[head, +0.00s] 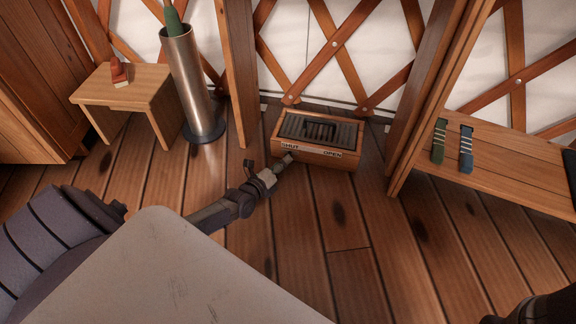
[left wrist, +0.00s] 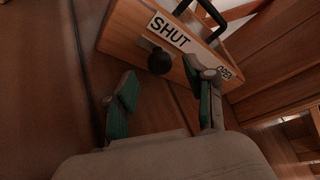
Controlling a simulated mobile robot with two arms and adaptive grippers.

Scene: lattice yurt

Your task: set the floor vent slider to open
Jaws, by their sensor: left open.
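The floor vent (head: 318,155) is a wooden box with a dark slatted grille (head: 295,127) and a black handle on top, standing on the floor by the lattice wall. Its front carries a SHUT label at left and an OPEN label at right. In the left wrist view a dark round knob (left wrist: 160,61) sits just below the SHUT label (left wrist: 171,32) on the box front (left wrist: 130,35). My left gripper (head: 277,165) is at the box's front left corner. In the left wrist view its green-padded fingers (left wrist: 163,98) are apart, with the knob beyond the gap, seemingly untouched.
A wooden bench (head: 515,180) with green and blue items is at right. The plank floor (head: 340,215) before the vent is clear.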

